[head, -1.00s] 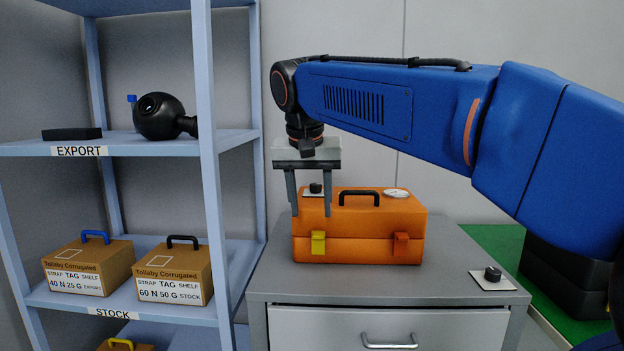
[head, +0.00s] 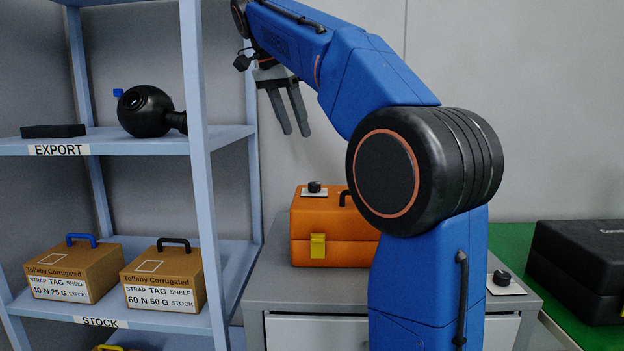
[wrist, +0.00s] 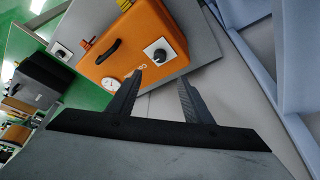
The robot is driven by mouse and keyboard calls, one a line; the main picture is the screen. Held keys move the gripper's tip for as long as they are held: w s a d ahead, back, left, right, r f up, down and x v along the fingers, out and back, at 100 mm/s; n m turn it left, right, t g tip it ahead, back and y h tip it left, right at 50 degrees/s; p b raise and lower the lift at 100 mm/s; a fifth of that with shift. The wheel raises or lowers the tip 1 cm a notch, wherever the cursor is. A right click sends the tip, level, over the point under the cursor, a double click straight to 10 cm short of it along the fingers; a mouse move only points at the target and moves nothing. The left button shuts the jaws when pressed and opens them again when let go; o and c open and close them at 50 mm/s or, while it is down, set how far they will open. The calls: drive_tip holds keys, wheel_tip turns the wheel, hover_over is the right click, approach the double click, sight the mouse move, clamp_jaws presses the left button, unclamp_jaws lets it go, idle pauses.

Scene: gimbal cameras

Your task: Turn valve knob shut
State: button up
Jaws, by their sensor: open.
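A black valve knob (head: 314,187) on a white plate sits on top of the orange case (head: 300,225), at its left end. The wrist view shows this knob (wrist: 159,56) on its plate beside a round white gauge (wrist: 110,85) and the case's black handle. A second black knob (head: 502,278) on a white plate lies on the grey cabinet's right side. My gripper (head: 295,134) is open and empty, raised above the case and apart from it. In the wrist view its fingers (wrist: 157,88) point towards the case. My arm hides the case's right part in the head view.
A blue-grey shelf (head: 195,150) stands at left with a black round device (head: 146,112) and cardboard boxes (head: 162,280). The grey cabinet (head: 265,290) supports the orange case. A black case (head: 580,270) sits on a green surface at right.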

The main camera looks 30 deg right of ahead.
sight(314, 183)
drive_tip(key=x, duration=1.6)
drive_tip(key=shift+a, duration=0.1)
drive_tip(key=c, duration=1.1)
